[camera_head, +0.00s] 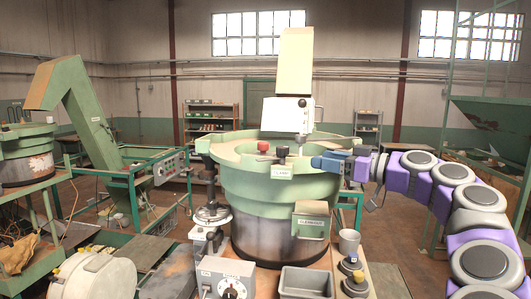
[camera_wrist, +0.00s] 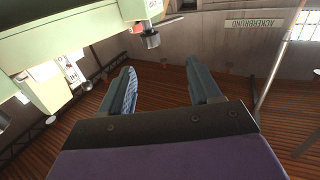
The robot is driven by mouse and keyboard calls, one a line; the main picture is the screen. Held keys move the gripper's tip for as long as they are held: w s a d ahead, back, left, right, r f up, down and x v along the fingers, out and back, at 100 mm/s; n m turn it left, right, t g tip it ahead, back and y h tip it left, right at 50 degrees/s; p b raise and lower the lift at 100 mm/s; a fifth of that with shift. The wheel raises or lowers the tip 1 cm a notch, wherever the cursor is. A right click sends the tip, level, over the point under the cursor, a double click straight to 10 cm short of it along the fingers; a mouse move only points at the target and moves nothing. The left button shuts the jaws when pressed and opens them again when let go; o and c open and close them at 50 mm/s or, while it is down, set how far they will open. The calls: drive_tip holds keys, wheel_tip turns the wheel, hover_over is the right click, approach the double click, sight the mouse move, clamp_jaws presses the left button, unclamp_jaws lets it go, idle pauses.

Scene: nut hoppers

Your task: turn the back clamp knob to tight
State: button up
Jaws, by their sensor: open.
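The green hopper bowl (camera_head: 270,185) stands in the middle of the head view. On its rim are a red knob (camera_head: 263,146), a dark knob (camera_head: 282,152) and a small dark knob farther back (camera_head: 300,139). I cannot tell for sure which is the back clamp knob, nor its setting. A label plate (camera_head: 281,172) sits below the front knobs. My gripper (camera_head: 322,162) is at the bowl's right rim, right of the knobs. In the wrist view its fingers (camera_wrist: 160,70) are apart with nothing between them. A dark round knob (camera_wrist: 151,40) hangs beyond the fingertips there, apart from them.
A white box and tan chute (camera_head: 295,65) rise behind the bowl. A green conveyor (camera_head: 90,125) is at left.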

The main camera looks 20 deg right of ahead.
drive_tip(key=p, duration=0.2)
approach(284, 152)
drive_tip(key=w+d, duration=0.2)
drive_tip(key=w, duration=0.2)
drive_tip(key=w+a, duration=0.1)
drive_tip(key=a, duration=0.1)
drive_tip(key=w+a, duration=0.2)
drive_tip(key=a, duration=0.1)
drive_tip(key=w+a+p, duration=0.1)
drive_tip(key=w+a, duration=0.1)
drive_tip(key=shift+a, duration=0.2)
drive_tip(key=w, duration=0.2)
drive_tip(key=shift+w+a+f+p, duration=0.1)
drive_tip(key=shift+w+f+p, duration=0.1)
drive_tip(key=shift+w+p, duration=0.15)
drive_tip(key=shift+w+d, duration=0.2)
drive_tip(key=shift+d, duration=0.05)
drive_tip(key=shift+s+d, duration=0.15)
drive_tip(key=shift+d, duration=0.1)
drive_tip(key=shift+a, duration=0.6)
drive_tip(key=c, duration=0.3)
drive_tip(key=shift+d, duration=0.15)
clamp_jaws()
